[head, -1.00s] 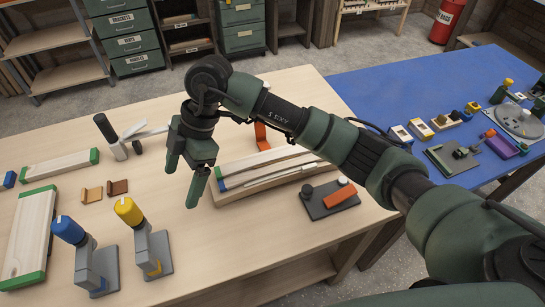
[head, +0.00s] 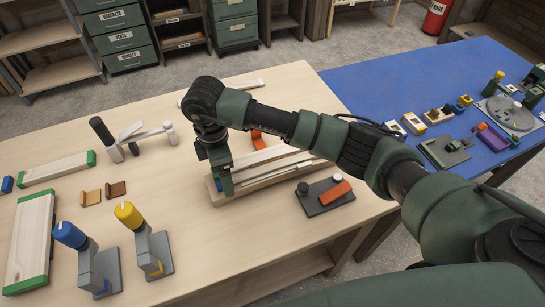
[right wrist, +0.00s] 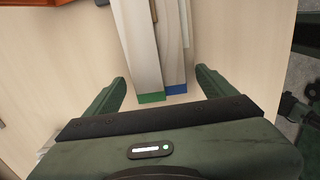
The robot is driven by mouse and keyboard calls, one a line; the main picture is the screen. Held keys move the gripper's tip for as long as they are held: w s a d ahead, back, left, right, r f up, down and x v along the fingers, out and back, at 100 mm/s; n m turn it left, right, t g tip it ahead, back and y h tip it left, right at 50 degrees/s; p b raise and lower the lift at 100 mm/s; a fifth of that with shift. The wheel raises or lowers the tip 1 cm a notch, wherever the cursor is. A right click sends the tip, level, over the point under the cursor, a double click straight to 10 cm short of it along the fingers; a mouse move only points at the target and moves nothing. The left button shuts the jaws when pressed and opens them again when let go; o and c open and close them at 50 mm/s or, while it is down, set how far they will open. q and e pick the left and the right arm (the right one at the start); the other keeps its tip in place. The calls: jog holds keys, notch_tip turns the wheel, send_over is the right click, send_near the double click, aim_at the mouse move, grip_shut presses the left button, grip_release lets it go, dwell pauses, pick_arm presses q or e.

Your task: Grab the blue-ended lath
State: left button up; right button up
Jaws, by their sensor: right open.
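The blue-ended lath (right wrist: 175,89) lies beside a green-ended lath (right wrist: 151,97) in the right wrist view, its blue end towards my gripper. My right gripper (right wrist: 160,82) is open, its fingers on either side of both lath ends; nothing is clamped. In the head view my right gripper (head: 225,188) is low over the near-left end of the wooden lath holder (head: 270,181) and hides most of the coloured ends. I cannot tell whether the fingers touch the holder. My left gripper is not in view.
A dark plate with an orange block (head: 335,192) is right of the holder. Yellow-topped (head: 128,214) and blue-topped (head: 70,235) grey stands are at front left. An orange piece (head: 257,140) is behind the laths. Bare tabletop lies between the stands and the holder.

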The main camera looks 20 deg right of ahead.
jog(key=c, duration=1.5)
